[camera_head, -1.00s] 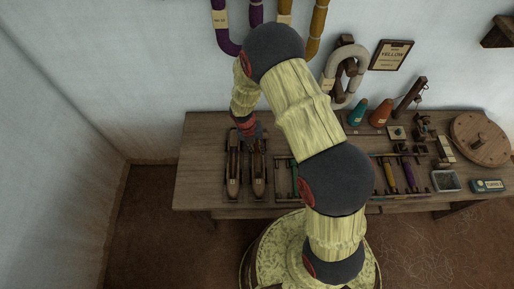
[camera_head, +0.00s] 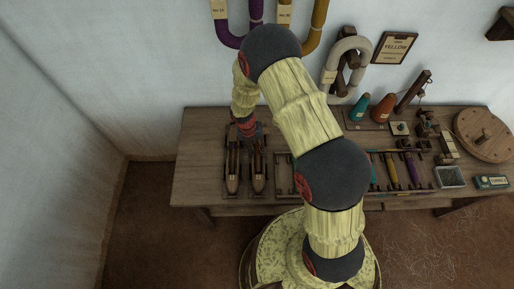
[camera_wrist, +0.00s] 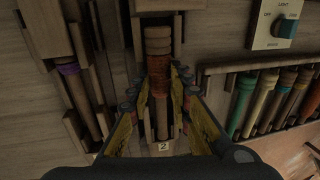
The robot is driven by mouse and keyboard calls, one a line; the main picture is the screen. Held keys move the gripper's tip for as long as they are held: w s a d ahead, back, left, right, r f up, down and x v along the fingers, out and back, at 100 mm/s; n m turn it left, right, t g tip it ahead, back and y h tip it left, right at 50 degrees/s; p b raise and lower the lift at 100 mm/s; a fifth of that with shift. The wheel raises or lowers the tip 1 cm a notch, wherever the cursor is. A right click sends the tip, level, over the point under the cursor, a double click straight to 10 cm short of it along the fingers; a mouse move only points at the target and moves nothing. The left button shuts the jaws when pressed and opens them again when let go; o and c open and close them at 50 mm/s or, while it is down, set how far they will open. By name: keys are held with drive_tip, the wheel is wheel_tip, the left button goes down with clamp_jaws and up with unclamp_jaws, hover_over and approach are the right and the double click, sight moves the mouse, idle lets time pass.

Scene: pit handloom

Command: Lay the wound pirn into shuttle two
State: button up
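Shuttle two, a dark wooden boat shape (camera_head: 258,178), lies on the table beside a similar shuttle at its left. In the wrist view its "2" tag (camera_wrist: 163,148) shows at the near end. A pirn with a ringed wooden head and reddish-brown thread (camera_wrist: 158,72) lies lengthwise in line with shuttle two. My gripper (camera_wrist: 161,96) has one finger on each side of this pirn, with its tips close to the thread. Whether they touch it, and whether the pirn rests on the shuttle floor, I cannot tell. In the head view my gripper (camera_head: 248,132) is low over the shuttles' far ends.
The left shuttle (camera_head: 232,180) holds a pirn with a purple band (camera_wrist: 70,70). A rack of several coloured pirns (camera_wrist: 265,100) stands to the right, below a light switch plate (camera_wrist: 277,24). Cones, a round wooden disc (camera_head: 483,136) and small boxes occupy the table's right side.

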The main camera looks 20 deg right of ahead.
sight(257, 149)
drive_tip(key=o, duration=0.5)
wheel_tip(257, 149, up, 8)
drive_tip(key=p, duration=0.8)
drive_tip(key=shift+r, duration=0.1)
idle(0.5)
